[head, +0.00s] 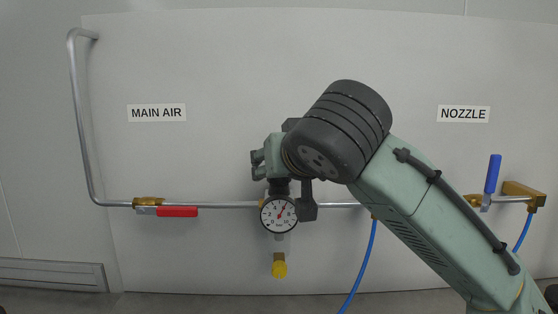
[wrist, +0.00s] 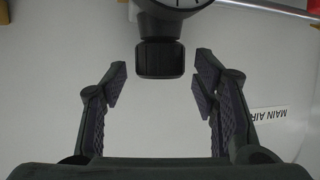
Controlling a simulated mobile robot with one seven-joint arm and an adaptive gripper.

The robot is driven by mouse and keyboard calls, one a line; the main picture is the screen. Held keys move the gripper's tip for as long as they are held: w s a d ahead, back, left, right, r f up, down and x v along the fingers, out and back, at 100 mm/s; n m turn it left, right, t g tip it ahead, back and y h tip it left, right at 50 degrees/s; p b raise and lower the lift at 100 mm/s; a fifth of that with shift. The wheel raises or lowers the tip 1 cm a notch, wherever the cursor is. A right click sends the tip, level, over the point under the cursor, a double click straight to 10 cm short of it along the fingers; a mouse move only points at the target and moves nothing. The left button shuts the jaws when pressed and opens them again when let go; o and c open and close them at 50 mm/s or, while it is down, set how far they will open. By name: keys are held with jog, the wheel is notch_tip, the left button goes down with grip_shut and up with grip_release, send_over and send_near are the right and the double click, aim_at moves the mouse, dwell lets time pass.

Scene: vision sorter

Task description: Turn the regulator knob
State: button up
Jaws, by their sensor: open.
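The regulator knob (wrist: 160,60) is a dark, squarish block at the top middle of the wrist view, just beside the gauge's dark housing. My gripper (wrist: 161,70) is open, with one finger on each side of the knob and a visible gap to it on both sides. I cannot tell how deep the knob sits between the fingertips. In the head view, the round white gauge (head: 279,215) with a red needle hangs on the pipe below my wrist.
A metal pipe (head: 232,205) runs along the wall. A red-handled valve (head: 177,212) sits left under the MAIN AIR label (head: 157,113). A blue-handled valve (head: 492,175) is right under NOZZLE (head: 464,114). A yellow fitting (head: 279,268) hangs below the gauge. A blue hose (head: 361,268) drops beside it.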

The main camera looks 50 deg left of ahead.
jog(key=shift+w+a+f, duration=0.25)
jog(key=shift+a, duration=0.25)
jog(key=c, duration=1.2)
